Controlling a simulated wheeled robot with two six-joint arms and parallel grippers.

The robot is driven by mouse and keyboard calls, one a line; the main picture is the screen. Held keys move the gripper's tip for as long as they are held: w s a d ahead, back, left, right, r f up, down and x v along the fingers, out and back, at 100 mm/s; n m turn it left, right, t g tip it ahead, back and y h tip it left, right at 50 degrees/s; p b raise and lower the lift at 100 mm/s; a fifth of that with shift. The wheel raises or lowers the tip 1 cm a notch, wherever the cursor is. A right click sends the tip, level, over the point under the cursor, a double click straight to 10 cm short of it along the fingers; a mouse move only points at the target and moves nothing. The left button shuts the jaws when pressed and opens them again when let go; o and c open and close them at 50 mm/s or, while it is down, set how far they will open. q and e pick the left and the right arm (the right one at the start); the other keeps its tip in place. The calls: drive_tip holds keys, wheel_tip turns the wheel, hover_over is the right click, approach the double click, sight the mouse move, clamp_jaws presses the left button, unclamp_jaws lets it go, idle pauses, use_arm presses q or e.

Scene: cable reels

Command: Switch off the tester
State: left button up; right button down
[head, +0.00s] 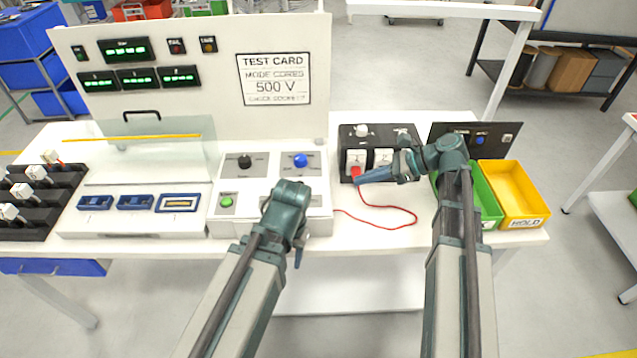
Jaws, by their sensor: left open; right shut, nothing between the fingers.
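The tester is a white bench unit with an upright panel (215,85) carrying green-lit displays and a test card. Its front box has a black knob (245,162), a blue knob (300,160) and a green button (227,200). My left gripper (287,205) is over the front box, right of the green button. Its wrist hides most of its fingers and part of the box.
A red cable (390,207) loops on the white table. A clear guard (150,150) stands before the panel, with blue connectors (135,202) in front. A black rack (40,205) is at left. Green (488,205) and yellow (515,190) bins are at right.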

drive_tip(key=shift+f, duration=0.1)
drive_tip(key=b+x, duration=0.5)
drive_tip(key=x, duration=0.5)
drive_tip(key=shift+a+f+b, duration=0.1)
drive_tip(key=shift+f+b, duration=0.1)
drive_tip(key=shift+b, duration=0.2)
drive_tip(key=a, duration=0.1)
drive_tip(key=a+r+p, duration=0.1)
drive_tip(key=a, duration=0.1)
drive_tip(key=shift+w+r, duration=0.25)
drive_tip(key=shift+w, duration=0.05)
drive_tip(key=shift+w+a, duration=0.1)
drive_tip(key=shift+a, duration=0.2)
drive_tip(key=shift+p, duration=0.35)
